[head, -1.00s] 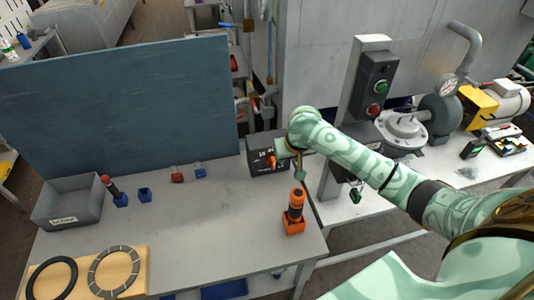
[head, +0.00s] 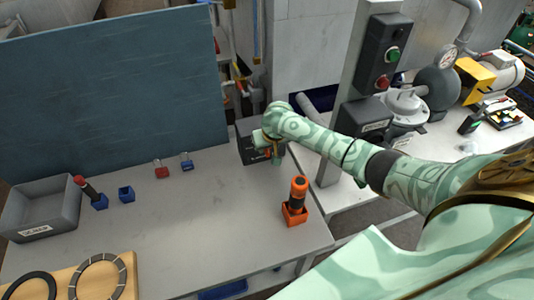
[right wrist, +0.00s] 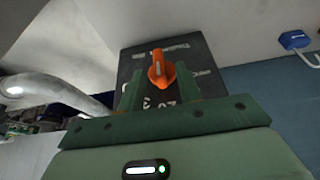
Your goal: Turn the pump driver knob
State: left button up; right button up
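The pump driver is a dark box (head: 247,151) at the back right of the grey bench, partly hidden by my right gripper (head: 268,148). In the right wrist view the dark box (right wrist: 196,62) has white lettering and an orange knob (right wrist: 161,70) on its face. The green fingers of my right gripper (right wrist: 159,88) are apart, with the knob between or just beyond their tips. I cannot tell whether they touch it. My left gripper is not in view.
An orange-and-black tool stands in an orange holder (head: 294,214) at the bench's right edge. A grey bin (head: 40,208) and small blue and red holders are on the left. The bench middle is clear.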

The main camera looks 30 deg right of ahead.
jog(key=shift+b+x, duration=0.35)
jog(key=shift+x, duration=0.8)
grip_shut()
